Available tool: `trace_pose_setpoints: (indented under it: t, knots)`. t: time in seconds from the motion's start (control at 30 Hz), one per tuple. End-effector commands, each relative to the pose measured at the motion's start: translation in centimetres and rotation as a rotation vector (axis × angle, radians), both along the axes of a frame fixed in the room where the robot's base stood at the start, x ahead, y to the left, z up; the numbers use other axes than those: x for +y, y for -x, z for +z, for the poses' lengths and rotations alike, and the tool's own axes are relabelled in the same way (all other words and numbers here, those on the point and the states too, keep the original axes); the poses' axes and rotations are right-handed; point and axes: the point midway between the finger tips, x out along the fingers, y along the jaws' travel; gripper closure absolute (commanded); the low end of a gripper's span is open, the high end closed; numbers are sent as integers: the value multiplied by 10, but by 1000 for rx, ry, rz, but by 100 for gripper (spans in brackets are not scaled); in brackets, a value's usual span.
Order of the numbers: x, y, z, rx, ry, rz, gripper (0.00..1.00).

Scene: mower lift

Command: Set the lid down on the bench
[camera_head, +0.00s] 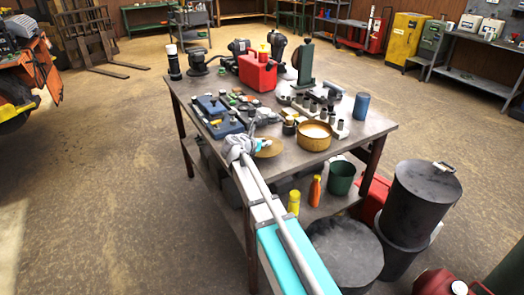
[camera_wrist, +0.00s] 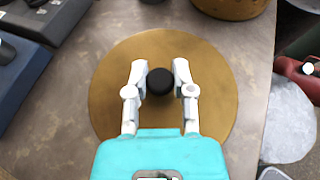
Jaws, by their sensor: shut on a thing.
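The lid is a round brass-coloured disc (camera_head: 269,149) with a black knob, near the front edge of the bench (camera_head: 352,146). In the wrist view the lid (camera_wrist: 110,92) fills the middle, with its black knob (camera_wrist: 160,84) between my fingers. My gripper (camera_wrist: 160,72) is shut on the knob, one white finger on each side. The lid looks level; I cannot tell whether its underside touches the bench top or hangs just above it. In the head view my gripper (camera_head: 248,143) hides part of the lid's left side.
An open brass-coloured pot (camera_head: 314,139) stands just right of the lid. Blue trays (camera_head: 222,124) lie to the left, with small parts behind. A red can (camera_head: 257,73) and a blue cylinder (camera_head: 361,106) stand farther back. Bare bench shows at the front right.

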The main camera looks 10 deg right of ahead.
Motion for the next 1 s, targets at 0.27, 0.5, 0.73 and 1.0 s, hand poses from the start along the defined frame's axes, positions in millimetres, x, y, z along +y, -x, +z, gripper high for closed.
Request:
trace_pose_setpoints:
  t: [0.27, 0.5, 0.73, 1.0]
  knots:
    - [0, 0, -23, 0, 0, 0, 100]
    - [0, 0, -23, 0, 0, 0, 100]
    - [0, 0, -24, 0, 0, 0, 100]
    - [0, 0, -25, 0, 0, -1, 35]
